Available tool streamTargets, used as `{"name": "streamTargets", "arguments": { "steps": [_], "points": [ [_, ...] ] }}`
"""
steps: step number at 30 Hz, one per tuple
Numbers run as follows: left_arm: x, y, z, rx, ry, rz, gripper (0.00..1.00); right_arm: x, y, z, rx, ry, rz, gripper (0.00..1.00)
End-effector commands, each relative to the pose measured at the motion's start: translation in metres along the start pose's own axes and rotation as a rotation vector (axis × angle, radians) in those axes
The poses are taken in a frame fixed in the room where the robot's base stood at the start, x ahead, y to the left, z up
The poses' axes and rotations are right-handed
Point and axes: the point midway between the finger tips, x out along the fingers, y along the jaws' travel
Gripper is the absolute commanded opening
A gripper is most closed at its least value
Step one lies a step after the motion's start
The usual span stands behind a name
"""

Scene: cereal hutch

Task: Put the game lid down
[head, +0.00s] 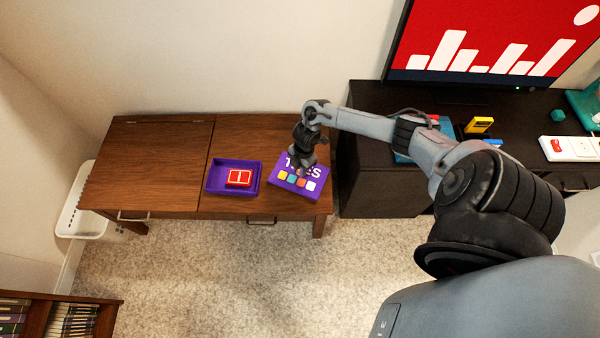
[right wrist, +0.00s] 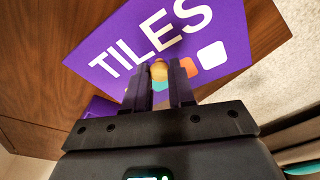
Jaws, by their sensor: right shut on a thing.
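The purple game lid (head: 308,185), marked TILES with coloured squares, is at the right end of the brown wooden desk. It fills much of the right wrist view (right wrist: 130,45). My right gripper (head: 300,168) is over the lid from above. In the right wrist view its fingers (right wrist: 160,72) are shut on a round tan knob (right wrist: 159,71) on the lid's face. I cannot tell whether the lid touches the desk or is just above it. The open purple game box (head: 212,188) is left of the lid, with a red item (head: 239,177) inside. My left gripper is not in view.
The wooden desk top (head: 160,165) is clear to the left of the box. A dark cabinet (head: 370,190) stands right of the desk, with a screen (head: 490,45) and small objects on it. A white basket (head: 85,215) is at the desk's left.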

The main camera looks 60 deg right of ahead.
Motion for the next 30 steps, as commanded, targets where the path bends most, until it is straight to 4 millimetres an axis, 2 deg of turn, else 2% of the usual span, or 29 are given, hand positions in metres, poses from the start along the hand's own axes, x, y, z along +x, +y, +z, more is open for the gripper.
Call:
{"name": "streamTargets", "arguments": {
  "steps": [1,4,17,18,23,30],
  "points": [
    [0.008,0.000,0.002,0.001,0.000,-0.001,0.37,0.012,-0.001,0.001,0.001,0.002,-0.001,0.00],
    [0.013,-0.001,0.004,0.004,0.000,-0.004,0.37,0.021,-0.001,0.003,0.001,0.001,-0.002,0.00],
    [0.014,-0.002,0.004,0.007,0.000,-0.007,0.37,0.025,0.000,0.003,0.000,0.001,-0.001,0.00],
    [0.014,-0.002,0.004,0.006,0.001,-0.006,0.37,0.025,0.000,0.003,0.000,0.001,0.000,0.25],
    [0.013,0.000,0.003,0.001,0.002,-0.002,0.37,0.025,0.000,0.003,0.000,0.001,-0.001,0.49],
    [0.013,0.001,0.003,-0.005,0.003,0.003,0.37,0.025,0.000,0.003,0.000,0.001,-0.001,0.49]
  ]
}}
